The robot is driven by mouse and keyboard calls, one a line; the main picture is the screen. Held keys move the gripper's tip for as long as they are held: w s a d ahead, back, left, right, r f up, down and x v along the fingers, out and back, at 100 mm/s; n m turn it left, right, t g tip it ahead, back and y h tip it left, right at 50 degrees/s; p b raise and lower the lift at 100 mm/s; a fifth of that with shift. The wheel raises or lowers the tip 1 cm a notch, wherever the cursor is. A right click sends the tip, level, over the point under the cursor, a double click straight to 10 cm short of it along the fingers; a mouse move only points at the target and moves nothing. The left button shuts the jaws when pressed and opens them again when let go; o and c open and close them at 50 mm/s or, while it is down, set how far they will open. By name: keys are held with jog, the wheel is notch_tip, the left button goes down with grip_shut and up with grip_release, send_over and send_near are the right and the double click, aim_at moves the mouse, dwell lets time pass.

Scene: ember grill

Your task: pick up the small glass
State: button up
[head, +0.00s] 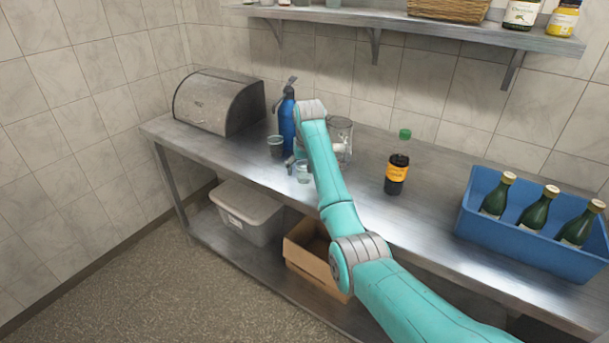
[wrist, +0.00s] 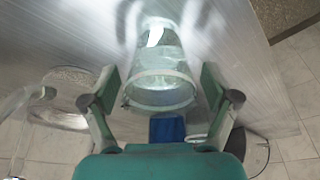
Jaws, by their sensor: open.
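A clear glass (wrist: 158,62) stands on the steel table between the two fingers of my gripper (wrist: 160,95) in the wrist view. A finger shows on each side of it, spread apart with gaps to the glass. In the head view a clear glass (head: 303,173) stands near the front edge, close beside my gripper (head: 294,164), which is partly hidden by my arm. My gripper is open and holds nothing.
A blue siphon bottle (head: 287,118) stands behind the glasses, and a clear jug (head: 341,136) to their right. A dark sauce bottle (head: 397,172) and a blue crate (head: 530,244) of green bottles stand farther right. A metal bread bin (head: 218,101) is at the left end.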

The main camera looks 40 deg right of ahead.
jog(key=c, duration=1.4)
jog(key=shift+r, duration=0.15)
